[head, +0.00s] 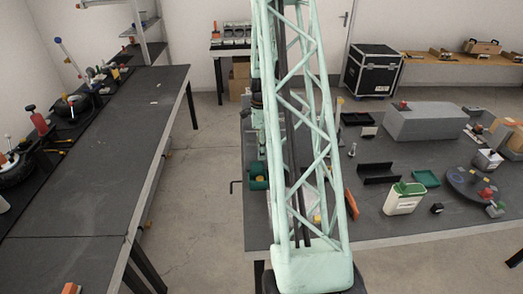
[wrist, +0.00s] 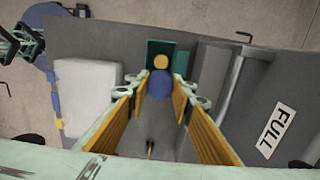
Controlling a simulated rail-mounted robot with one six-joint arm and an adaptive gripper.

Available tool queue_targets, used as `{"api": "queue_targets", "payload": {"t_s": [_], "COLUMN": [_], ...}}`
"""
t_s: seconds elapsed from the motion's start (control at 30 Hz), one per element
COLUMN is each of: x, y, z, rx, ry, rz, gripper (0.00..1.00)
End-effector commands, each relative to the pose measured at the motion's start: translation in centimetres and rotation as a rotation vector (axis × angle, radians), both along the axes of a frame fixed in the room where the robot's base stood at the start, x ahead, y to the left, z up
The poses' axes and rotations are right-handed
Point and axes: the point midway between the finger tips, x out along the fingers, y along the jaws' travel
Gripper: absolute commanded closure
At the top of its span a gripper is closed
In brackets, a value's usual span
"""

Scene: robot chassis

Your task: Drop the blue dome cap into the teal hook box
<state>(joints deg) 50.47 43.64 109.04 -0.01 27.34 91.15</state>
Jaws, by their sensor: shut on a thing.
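The blue dome cap (wrist: 160,86) is between the fingertips of my gripper (wrist: 160,92) in the wrist view. My gripper is shut on it, with the yellow-orange finger pads on either side. The teal hook box (wrist: 152,47) lies just beyond the fingertips, and a round yellow thing (wrist: 161,62) shows in front of or in it. The cap overlaps the box's near part in this view, and I cannot tell the height between them. In the head view a teal box (head: 257,172) is at the table's left edge, beside my arm. The cap is not discernible there.
A white block (wrist: 85,88) and a "FULL" label (wrist: 277,130) flank the gripper in the wrist view. The right table holds a green-lidded container (head: 404,198), a green tray (head: 426,178), a black tray (head: 378,180) and a large grey block (head: 425,123). The left bench (head: 100,150) is mostly clear.

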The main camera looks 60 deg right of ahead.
Motion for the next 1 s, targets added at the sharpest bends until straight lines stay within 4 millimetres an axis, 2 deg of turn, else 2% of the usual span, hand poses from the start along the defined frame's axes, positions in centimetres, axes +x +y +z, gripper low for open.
{"api": "queue_targets", "payload": {"t_s": [0.4,0.97,1.0], "x": [0.0,0.0,0.0], "y": [0.0,0.0,0.0], "z": [-3.4,-4.1,-4.1], "rx": [0.001,-0.001,-0.001], "ry": [0.001,-0.001,-0.001], "rz": [0.000,0.000,0.000], "gripper": [0.86,0.86,0.76]}}
